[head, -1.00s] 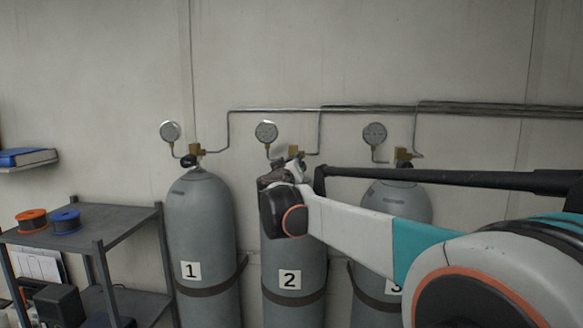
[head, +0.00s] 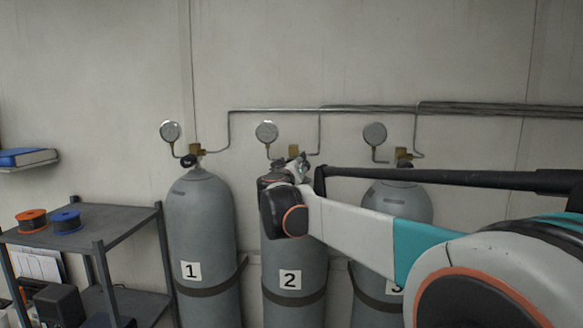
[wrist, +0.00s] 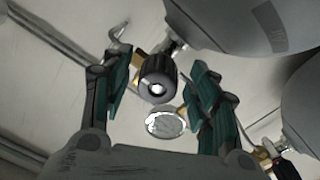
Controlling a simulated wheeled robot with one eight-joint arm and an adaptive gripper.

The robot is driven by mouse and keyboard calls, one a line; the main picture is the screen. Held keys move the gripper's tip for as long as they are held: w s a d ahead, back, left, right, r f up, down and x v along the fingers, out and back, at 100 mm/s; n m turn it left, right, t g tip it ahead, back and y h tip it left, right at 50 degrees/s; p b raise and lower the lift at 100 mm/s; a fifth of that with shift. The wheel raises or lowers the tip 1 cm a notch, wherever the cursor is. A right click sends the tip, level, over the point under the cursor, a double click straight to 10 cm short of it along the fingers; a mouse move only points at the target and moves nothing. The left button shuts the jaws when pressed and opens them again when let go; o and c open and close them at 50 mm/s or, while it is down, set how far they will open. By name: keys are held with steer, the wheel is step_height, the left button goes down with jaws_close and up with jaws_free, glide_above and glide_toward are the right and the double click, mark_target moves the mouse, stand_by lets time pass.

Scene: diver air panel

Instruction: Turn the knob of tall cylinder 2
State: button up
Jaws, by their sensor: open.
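Tall cylinder 2 (head: 293,255) is a grey gas bottle with a white "2" label, standing in the middle of the row. My gripper (head: 290,163) is at its top, in front of the valve, and hides the knob in the head view. In the wrist view the black ribbed knob (wrist: 157,82) with a bright centre shows between the two green-padded fingers of my gripper (wrist: 160,76). The fingers are open, with a visible gap on each side of the knob. The grey cylinder body shows at the wrist view's top right.
Cylinder 1 (head: 202,235) stands to the left and cylinder 3 (head: 405,205) to the right, partly behind my arm. Round gauges, including the middle one (head: 266,132), and pipes (head: 370,109) run along the wall. A dark shelf (head: 105,228) with spools stands at the left.

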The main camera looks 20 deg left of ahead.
steer(key=s+d, duration=0.2)
steer(key=s, duration=1)
steer(key=shift+w+d, duration=0.1)
steer(key=shift+d, duration=0.15)
